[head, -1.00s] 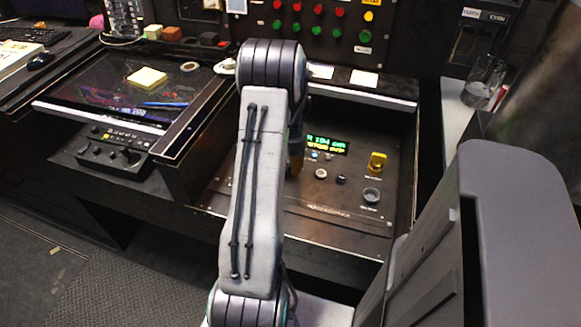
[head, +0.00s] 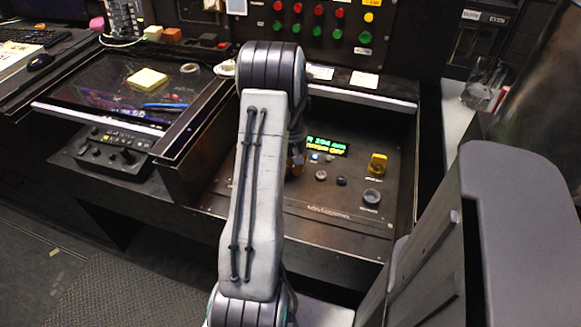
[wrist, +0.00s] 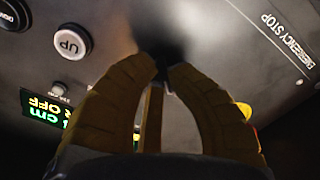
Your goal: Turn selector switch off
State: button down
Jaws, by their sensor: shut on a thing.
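My gripper (wrist: 165,75) has its two brown, ribbed fingers closed together at the panel face in the wrist view. Their tips meet at a dark patch that I take to be the selector switch, which is almost wholly hidden by the fingers and shadow. A thin brown bar shows between the fingers. In the head view my arm covers most of the gripper and the switch. The green-lit display (head: 326,146) has a lower line ending in OFF; it also shows in the wrist view (wrist: 45,108).
A grey UP button (wrist: 71,42) and a black button (wrist: 14,14) sit left of the fingers. An EMERGENCY STOP label (wrist: 287,40) is at right, with a yellow part (wrist: 245,110) behind a finger. A yellow control (head: 377,163) and round grey button (head: 372,196) stand further right on the panel.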

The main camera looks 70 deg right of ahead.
jog(key=c, duration=1.2)
grip_release()
notch_tip(320, 180, up, 12)
dwell(0.5)
